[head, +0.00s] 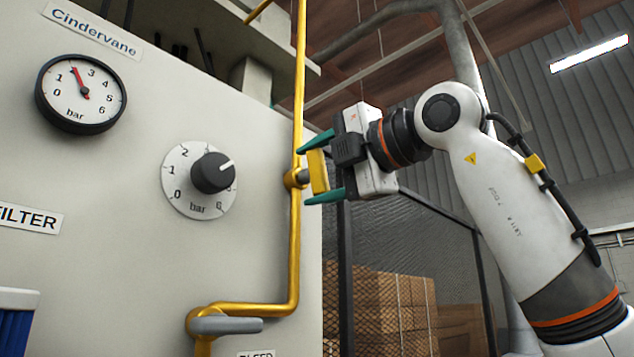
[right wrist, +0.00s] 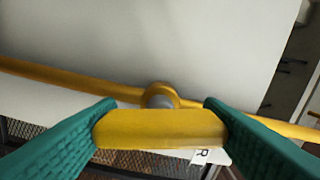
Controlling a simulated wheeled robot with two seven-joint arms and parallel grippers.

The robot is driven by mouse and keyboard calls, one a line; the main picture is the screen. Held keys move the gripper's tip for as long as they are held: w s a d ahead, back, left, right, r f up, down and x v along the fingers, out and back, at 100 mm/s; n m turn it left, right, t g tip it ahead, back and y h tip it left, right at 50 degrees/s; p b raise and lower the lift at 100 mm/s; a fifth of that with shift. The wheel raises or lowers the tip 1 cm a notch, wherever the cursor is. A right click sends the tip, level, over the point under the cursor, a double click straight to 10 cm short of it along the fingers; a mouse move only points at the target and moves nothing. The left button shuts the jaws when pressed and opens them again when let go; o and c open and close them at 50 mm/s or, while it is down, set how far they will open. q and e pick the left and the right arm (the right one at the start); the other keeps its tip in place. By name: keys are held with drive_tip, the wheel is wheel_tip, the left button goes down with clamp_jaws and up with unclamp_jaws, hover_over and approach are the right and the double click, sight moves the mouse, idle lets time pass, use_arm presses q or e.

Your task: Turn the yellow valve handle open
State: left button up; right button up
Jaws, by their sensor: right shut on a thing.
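The yellow valve handle (head: 318,172) sits on a short grey stem on the vertical yellow pipe (head: 296,240), at the right edge of the machine panel. My right gripper (head: 320,170) comes from the right, with one green finger above the handle and one below. In the right wrist view the yellow handle (right wrist: 160,129) spans the space between the two green fingertips (right wrist: 160,122), and they are shut on its ends. The handle lies lengthwise along the pipe in the head view. My left gripper is not in view.
The panel carries a pressure gauge (head: 81,94), a black knob (head: 212,172) on a dial, and a FILTER label (head: 28,217). A grey lever handle (head: 226,326) sits on the lower pipe. Stacked boxes (head: 385,305) stand behind mesh at the back.

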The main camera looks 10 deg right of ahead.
drive_tip(key=shift+d+m+b, duration=0.1)
drive_tip(key=shift+m+b, duration=0.4)
drive_tip(key=shift+m, duration=1)
drive_tip(key=o, duration=1)
drive_tip(key=shift+d, duration=0.1)
drive_tip(key=shift+s+d+f+b, duration=0.1)
drive_tip(key=shift+s+d+b, duration=0.1)
drive_tip(key=shift+s+b, duration=0.25)
drive_tip(key=b+v, duration=0.3)
drive_tip(key=v, duration=0.8)
drive_tip(key=shift+d, duration=0.1)
